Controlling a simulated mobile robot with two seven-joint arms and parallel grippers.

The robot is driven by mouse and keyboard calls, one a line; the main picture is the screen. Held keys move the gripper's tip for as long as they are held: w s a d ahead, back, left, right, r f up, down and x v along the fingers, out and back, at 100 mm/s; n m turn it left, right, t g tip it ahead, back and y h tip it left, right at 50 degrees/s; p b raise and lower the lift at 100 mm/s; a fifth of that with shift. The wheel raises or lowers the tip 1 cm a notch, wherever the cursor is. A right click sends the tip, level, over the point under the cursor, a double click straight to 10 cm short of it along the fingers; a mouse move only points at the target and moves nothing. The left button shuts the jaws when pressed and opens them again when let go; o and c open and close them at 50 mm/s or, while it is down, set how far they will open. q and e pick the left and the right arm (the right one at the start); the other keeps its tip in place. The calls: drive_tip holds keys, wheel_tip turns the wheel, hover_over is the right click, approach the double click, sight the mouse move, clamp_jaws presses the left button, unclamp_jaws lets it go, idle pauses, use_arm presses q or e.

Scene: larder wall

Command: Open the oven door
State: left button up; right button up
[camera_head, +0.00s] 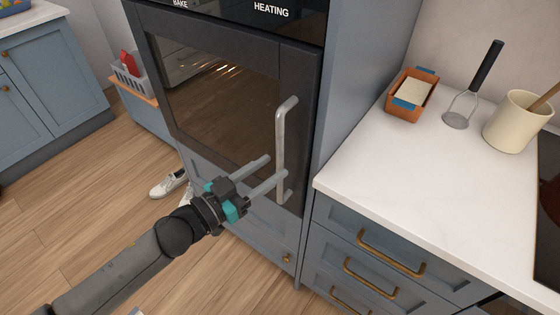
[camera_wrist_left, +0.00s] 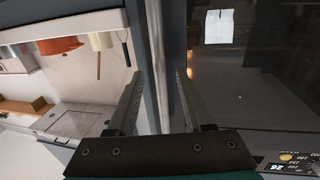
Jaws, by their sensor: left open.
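The oven door (camera_head: 215,75) is dark with a glass window and looks shut. Its pale grey bar handle (camera_head: 281,135) stands upright along the door's right side. My left gripper (camera_head: 277,166) is open, with its fingers reaching toward the lower part of the handle. One fingertip shows left of the bar and the other overlaps it in the head view; I cannot tell whether either touches. In the left wrist view the two fingers (camera_wrist_left: 158,74) are apart, with upright grey strips between them and the dark oven front (camera_wrist_left: 240,90) to the right. My right gripper is not in view.
The white counter (camera_head: 400,170) juts out at right, above drawers with brass handles (camera_head: 390,250). On it are an orange tub (camera_head: 404,109), a masher (camera_head: 460,112) and a cream crock (camera_head: 515,122). White shoes (camera_head: 170,184) lie on the wooden floor, which is otherwise mostly open at left.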

sight(277, 164)
use_arm(q)
drive_tip(key=shift+x, duration=1.8)
clamp_jaws()
